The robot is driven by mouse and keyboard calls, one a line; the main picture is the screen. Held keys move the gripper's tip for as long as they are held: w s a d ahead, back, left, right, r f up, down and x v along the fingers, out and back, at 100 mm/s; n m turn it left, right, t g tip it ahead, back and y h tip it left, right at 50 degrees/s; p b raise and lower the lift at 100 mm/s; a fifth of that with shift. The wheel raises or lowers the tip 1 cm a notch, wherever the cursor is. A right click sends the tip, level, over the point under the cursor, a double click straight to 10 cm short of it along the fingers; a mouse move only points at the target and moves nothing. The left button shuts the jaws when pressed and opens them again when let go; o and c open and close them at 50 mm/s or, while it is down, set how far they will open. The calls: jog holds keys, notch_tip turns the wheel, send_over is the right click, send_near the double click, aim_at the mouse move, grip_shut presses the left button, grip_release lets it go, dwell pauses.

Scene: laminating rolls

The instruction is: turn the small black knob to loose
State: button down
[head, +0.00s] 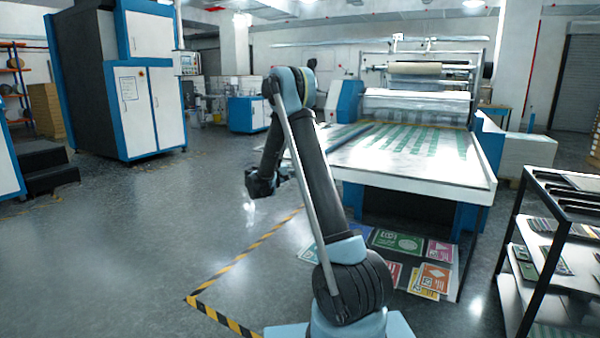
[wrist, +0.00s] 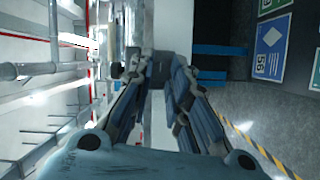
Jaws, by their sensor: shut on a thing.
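My gripper (wrist: 158,72) is shut in the wrist view, its two fingers closing in from left and right. Between the fingertips is a small dark piece, the small black knob (wrist: 157,78); its markings and turn position are too small to tell. In the head view my gripper (head: 262,183) hangs at the end of my bent arm, left of the laminating machine's table (head: 390,172). The knob cannot be made out in the head view.
Printed sheets (head: 398,240) lie below the table's front. A black-framed rack (head: 540,240) with shelves stands at the right. A blue and white cabinet (head: 125,95) stands at the left. Striped floor tape (head: 245,250) runs before my base.

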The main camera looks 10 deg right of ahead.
jog(key=n, duration=0.2)
jog(key=n+t+h, duration=0.1)
jog(key=n, duration=0.2)
jog(key=shift+a+f+n+h, duration=0.1)
jog(key=shift+f+n+h, duration=0.2)
jog(key=shift+f+n, duration=0.1)
jog(key=shift+n+t, duration=0.3)
jog(key=c, duration=1.5)
grip_release()
jog(key=shift+f, duration=0.1)
jog(key=v, duration=1.2)
